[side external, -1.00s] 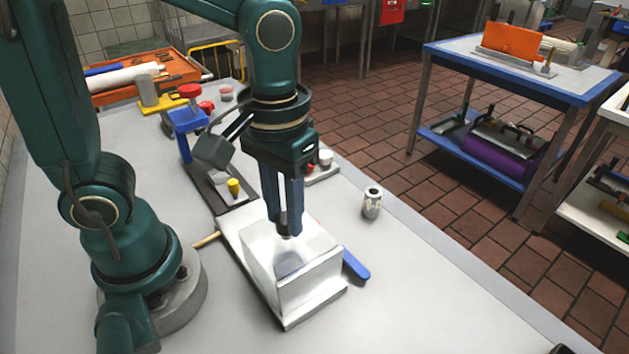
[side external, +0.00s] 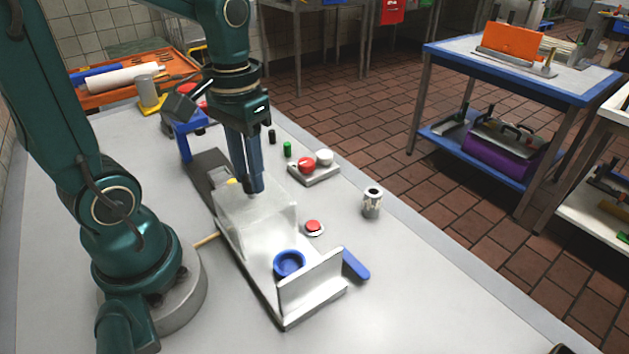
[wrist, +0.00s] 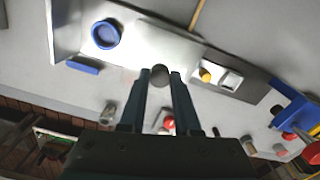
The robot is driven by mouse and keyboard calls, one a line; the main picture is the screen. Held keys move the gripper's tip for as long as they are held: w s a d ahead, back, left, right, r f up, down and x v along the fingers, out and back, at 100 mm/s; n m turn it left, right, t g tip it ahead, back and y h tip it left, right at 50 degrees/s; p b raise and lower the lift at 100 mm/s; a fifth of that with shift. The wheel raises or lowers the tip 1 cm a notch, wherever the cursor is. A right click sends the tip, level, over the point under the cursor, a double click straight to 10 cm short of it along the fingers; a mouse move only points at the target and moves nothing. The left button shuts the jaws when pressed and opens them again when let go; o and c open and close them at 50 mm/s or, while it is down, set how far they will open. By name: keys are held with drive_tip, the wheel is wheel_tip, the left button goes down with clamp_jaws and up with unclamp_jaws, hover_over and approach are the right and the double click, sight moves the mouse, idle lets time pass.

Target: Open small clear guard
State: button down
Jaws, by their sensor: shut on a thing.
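The small clear guard (side external: 257,222) is a see-through box standing on the far part of the pale metal tray (side external: 262,276). My gripper (side external: 253,187) is over the guard, its fingers pointing down. In the wrist view the fingertips (wrist: 160,75) are closed around a round dark knob (wrist: 160,72); the guard's clear walls hardly show there.
An upright plate (side external: 312,284) closes the tray's near end, with a blue handle (side external: 355,265) beside it. A red button (side external: 313,227), a metal can (side external: 372,202) and a red-and-white button block (side external: 314,172) stand to the right. A blue stand (side external: 186,137) is behind.

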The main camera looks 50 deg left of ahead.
drive_tip(key=shift+w, duration=0.1)
drive_tip(key=c, duration=0.6)
unclamp_jaws()
drive_tip(key=shift+r, duration=0.1)
drive_tip(key=shift+r, duration=2.5)
drive_tip(key=shift+d+r, duration=0.15)
drive_tip(key=shift+d, duration=0.05)
drive_tip(key=shift+s+d+f+m+t, duration=0.2)
drive_tip(key=shift+s+d+m+t, duration=0.25)
drive_tip(key=shift+d+t, duration=0.45)
drive_tip(key=shift+s+d+f+m+t, duration=0.3)
drive_tip(key=shift+d+m+t, duration=0.25)
drive_tip(key=shift+d+t, duration=0.3)
drive_tip(key=shift+s+d+f+m+t, duration=0.15)
drive_tip(key=shift+s+d+m+t, duration=0.3)
drive_tip(key=shift+d+t, duration=0.45)
